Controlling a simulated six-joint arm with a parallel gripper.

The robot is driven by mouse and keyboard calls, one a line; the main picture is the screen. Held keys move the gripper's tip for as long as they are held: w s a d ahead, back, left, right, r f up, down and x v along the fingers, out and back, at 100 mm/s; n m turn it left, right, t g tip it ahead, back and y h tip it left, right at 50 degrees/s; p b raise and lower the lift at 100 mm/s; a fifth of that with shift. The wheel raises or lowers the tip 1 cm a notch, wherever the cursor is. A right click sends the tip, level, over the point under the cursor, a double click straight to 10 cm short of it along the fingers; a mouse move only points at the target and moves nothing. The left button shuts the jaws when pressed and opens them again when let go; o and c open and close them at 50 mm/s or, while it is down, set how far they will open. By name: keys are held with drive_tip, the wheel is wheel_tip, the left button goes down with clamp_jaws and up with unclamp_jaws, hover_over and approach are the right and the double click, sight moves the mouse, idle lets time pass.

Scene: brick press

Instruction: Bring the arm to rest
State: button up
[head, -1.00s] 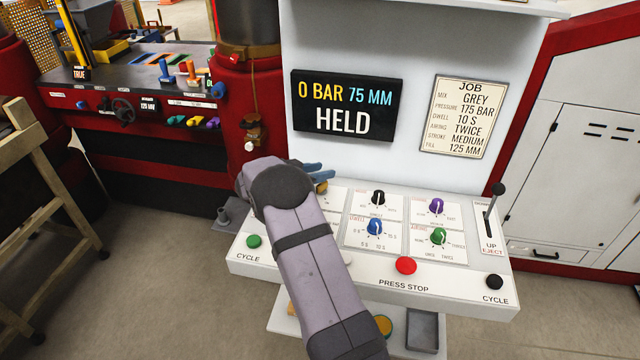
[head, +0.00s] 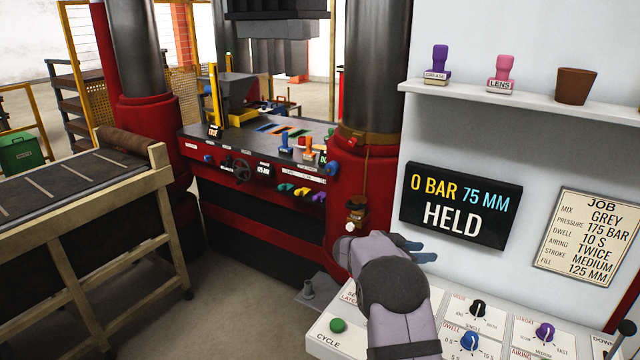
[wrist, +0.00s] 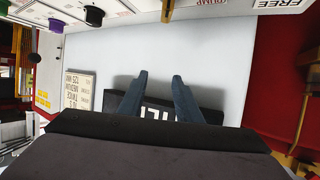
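My arm reaches up over the left part of the white control panel (head: 350,347) in the head view. My gripper (head: 428,251) is at its end, with blue-grey fingers pointing right, in front of the white wall below the black display. In the wrist view my gripper (wrist: 160,78) shows two fingers spread apart with nothing between them. The black display (head: 458,205) reads 0 BAR 75 MM HELD; it also shows partly behind the fingers in the wrist view (wrist: 206,116). The job card (head: 584,237) hangs to its right.
The panel carries a green CYCLE button (head: 338,325), a black knob (head: 478,309), a blue knob (head: 469,341) and a purple knob (head: 545,332). A shelf (head: 520,102) above holds stamps and a brown pot (head: 575,86). A wooden-framed conveyor (head: 75,185) stands at left.

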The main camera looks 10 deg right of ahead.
drive_tip(key=w+a+r+n+t+y, duration=0.4)
drive_tip(key=w+a+n+t, duration=0.15)
drive_tip(key=a, duration=0.35)
drive_tip(key=s+a+f+n+t+y, duration=0.1)
drive_tip(key=s+a+f+n+y, duration=0.2)
drive_tip(key=a, duration=0.4)
drive_tip(key=s+a+n+y, duration=0.2)
drive_tip(key=a+y, duration=0.2)
drive_tip(key=a, duration=0.3)
drive_tip(key=s+a+f+n+g+y, duration=0.1)
drive_tip(key=s+a+f+g+y, duration=0.2)
drive_tip(key=s, duration=0.4)
drive_tip(key=s+a+f+n+g, duration=0.1)
drive_tip(key=s+a+f+n, duration=0.2)
drive_tip(key=s, duration=0.4)
drive_tip(key=s+f+g, duration=0.2)
drive_tip(key=s+g, duration=0.1)
drive_tip(key=s, duration=0.7)
drive_tip(key=s+f+g, duration=0.2)
drive_tip(key=s+g, duration=0.1)
drive_tip(key=s, duration=0.8)
drive_tip(key=shift+h, duration=0.4)
drive_tip(key=shift+d+f+n, duration=0.1)
drive_tip(key=shift+n, duration=0.15)
